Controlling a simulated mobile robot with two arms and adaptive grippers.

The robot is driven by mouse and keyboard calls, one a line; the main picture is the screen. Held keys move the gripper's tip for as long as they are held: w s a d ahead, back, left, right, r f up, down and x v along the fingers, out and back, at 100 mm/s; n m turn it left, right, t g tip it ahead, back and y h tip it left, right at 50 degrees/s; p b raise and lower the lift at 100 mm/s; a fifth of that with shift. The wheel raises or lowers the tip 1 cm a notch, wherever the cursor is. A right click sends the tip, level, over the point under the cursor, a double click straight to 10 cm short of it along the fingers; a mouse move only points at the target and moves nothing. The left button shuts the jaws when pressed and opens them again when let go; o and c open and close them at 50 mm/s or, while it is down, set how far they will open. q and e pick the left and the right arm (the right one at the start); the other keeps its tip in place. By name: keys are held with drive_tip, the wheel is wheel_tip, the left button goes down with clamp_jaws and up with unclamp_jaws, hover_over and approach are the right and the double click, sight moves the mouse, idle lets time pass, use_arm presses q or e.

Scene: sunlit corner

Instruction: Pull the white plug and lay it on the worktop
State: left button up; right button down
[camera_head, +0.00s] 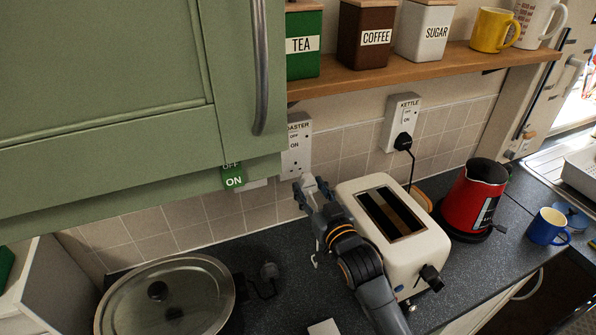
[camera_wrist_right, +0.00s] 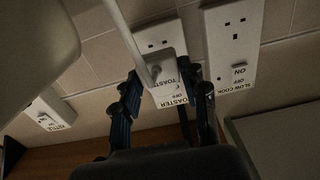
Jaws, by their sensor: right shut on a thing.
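The white plug (camera_head: 309,182) is between the fingers of my right gripper (camera_head: 313,190), which is shut on it. It is in front of and below the toaster socket (camera_head: 296,147), whose pin holes show bare, so the plug looks out of it. In the right wrist view the plug (camera_wrist_right: 161,68) sits between the dark fingers (camera_wrist_right: 158,88), with its white cord running up across the socket (camera_wrist_right: 152,38). The speckled dark worktop (camera_head: 290,240) lies below the gripper. My left gripper is not in view.
The white toaster (camera_head: 408,258) stands close right of my arm. A lidded pan (camera_head: 165,295) and a loose black plug (camera_head: 268,271) are left. A red kettle (camera_head: 470,200) and blue mug (camera_head: 547,228) stand right. A green cupboard (camera_head: 120,90) overhangs the left. A shelf (camera_head: 420,68) runs above.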

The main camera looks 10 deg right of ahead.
drive_tip(key=s+a+p, duration=0.3)
drive_tip(key=s, duration=0.8)
drive_tip(key=shift+s+a+p, duration=0.2)
drive_tip(key=shift+s+p, duration=0.15)
drive_tip(key=shift+p, duration=0.05)
idle(0.7)
drive_tip(key=shift+f+g+h+b, duration=0.15)
drive_tip(key=shift+f+g, duration=0.5)
drive_tip(key=shift+f, duration=2.1)
drive_tip(key=shift+f+g+h+b, duration=0.1)
drive_tip(key=shift+f+g, duration=0.5)
drive_tip(key=shift+f, duration=2.15)
drive_tip(key=shift+f+g+h+b, duration=0.15)
drive_tip(key=shift+f+g, duration=0.5)
drive_tip(key=shift+f, duration=2.1)
drive_tip(key=shift+d, duration=0.1)
